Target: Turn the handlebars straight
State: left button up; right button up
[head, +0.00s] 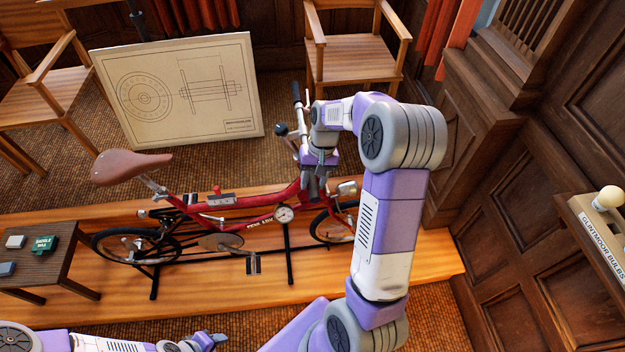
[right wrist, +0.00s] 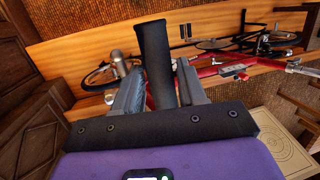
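A red bicycle (head: 250,222) with a brown saddle stands on a black stand, its front toward the right. Its handlebars (head: 300,125) run from a far dark grip down toward the near side, where my right gripper hides them. My right gripper (head: 313,185) is at the near end of the handlebars. In the right wrist view, a black handlebar grip (right wrist: 155,55) lies between its two fingers, which look closed against both sides. The front wheel (head: 333,224) is partly hidden by my right arm. My left gripper (head: 210,341) is low at the bottom edge, away from the bicycle; its opening is unclear.
The bicycle stands on a low wooden platform (head: 400,268). A small dark table (head: 62,262) with small boxes stands at the left. A drawing board (head: 180,90) and wooden chairs (head: 357,58) are behind. A panelled wall and a shelf with a bulb (head: 608,197) bound the right.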

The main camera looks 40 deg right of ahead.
jog(key=v, duration=0.7)
jog(key=shift+r, duration=0.25)
dwell(0.5)
